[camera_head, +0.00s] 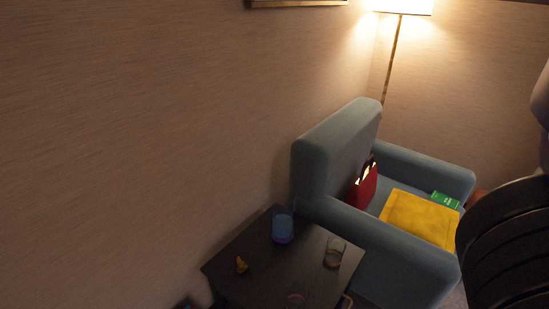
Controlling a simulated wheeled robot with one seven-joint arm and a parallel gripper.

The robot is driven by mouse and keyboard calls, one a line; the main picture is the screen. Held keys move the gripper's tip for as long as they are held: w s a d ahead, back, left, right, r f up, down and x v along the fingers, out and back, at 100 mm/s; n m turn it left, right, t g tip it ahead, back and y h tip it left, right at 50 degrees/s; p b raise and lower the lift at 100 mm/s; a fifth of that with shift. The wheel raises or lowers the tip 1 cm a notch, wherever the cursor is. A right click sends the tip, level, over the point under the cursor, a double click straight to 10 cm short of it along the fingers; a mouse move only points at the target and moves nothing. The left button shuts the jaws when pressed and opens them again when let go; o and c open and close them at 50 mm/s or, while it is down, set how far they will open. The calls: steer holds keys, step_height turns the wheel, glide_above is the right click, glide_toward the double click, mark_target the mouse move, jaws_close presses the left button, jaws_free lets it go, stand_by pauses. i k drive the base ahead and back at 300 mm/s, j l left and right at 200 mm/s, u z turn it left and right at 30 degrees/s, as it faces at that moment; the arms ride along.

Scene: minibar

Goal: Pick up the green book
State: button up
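A green book (445,200) shows in the head view at the right, on the blue-grey armchair (326,163). It lies at the far armrest, just beyond a yellow item (420,217) that looks like a cushion or folded cloth. The yellow item seems to hide part of the seat near the book. I cannot tell whether the book touches the yellow item. Dark and grey parts at the right edge look like my own arm. My gripper is not visible in this view.
A dark side table (252,266) stands in front of the armchair, with a blue cup (282,227), a clear glass (334,252) and a small orange figure (241,265). A red cushion (364,187) leans on the backrest. A floor lamp (393,55) stands behind. A wall fills the left.

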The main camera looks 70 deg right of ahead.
mark_target(437, 197)
steer(key=z, duration=3.1)
steer(key=l+z, duration=0.1)
steer(key=l, duration=0.85)
steer(key=i+l, duration=0.1)
steer(key=l, duration=0.85)
steer(key=i+l+z, duration=0.2)
steer(key=i+l, duration=0.45)
steer(key=i+j, duration=0.65)
